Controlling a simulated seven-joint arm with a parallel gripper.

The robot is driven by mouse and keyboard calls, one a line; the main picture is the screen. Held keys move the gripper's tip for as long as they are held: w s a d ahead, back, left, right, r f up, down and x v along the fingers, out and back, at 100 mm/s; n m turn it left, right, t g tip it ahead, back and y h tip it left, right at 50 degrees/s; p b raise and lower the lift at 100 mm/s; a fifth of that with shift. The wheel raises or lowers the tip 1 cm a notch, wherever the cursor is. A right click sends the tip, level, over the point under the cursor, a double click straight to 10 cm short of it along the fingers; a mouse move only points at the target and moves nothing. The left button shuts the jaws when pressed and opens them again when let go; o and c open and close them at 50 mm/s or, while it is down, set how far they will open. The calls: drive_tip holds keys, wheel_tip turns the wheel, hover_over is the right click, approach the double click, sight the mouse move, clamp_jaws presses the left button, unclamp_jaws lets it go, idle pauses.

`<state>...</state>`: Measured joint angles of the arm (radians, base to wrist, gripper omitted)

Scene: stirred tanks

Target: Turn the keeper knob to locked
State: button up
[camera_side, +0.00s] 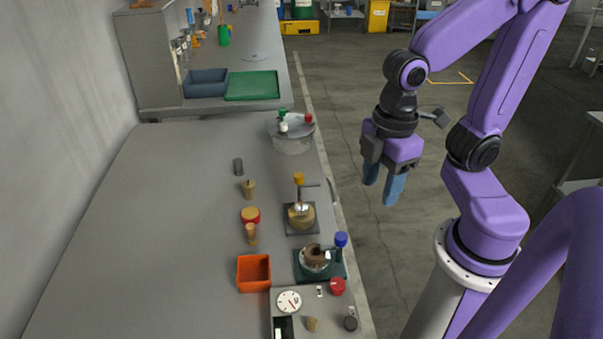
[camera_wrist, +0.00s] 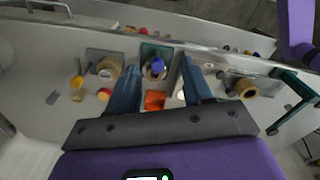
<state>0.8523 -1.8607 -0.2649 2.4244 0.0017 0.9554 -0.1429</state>
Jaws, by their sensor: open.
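My gripper (camera_side: 382,186) hangs open and empty over the floor, to the right of the bench, with its blue fingers pointing down. In the wrist view the two fingers (camera_wrist: 159,68) are spread apart with nothing between them. I cannot tell for sure which part is the keeper knob. A grey panel (camera_side: 300,329) at the near end of the bench carries a red knob (camera_side: 337,286), a black knob (camera_side: 350,323) and a tan knob (camera_side: 312,324). My gripper is well away from all of these. Their turn positions are too small to read.
The panel also has a round dial (camera_side: 288,301). Beside it stand an orange bin (camera_side: 254,273) and a small stirred tank with a blue-capped post (camera_side: 341,240). A second tank (camera_side: 301,217) and a clear lidded vessel (camera_side: 292,141) stand farther back. The bench's left side is mostly clear.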

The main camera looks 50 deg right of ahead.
drive_tip(key=w+r+n, duration=0.2)
drive_tip(key=w+r, duration=0.2)
drive_tip(key=w, duration=0.8)
drive_tip(key=n, duration=0.3)
approach(299, 175)
drive_tip(key=f, duration=0.8)
drive_tip(key=shift+a+f, duration=0.2)
drive_tip(key=shift+f, duration=0.15)
clamp_jaws()
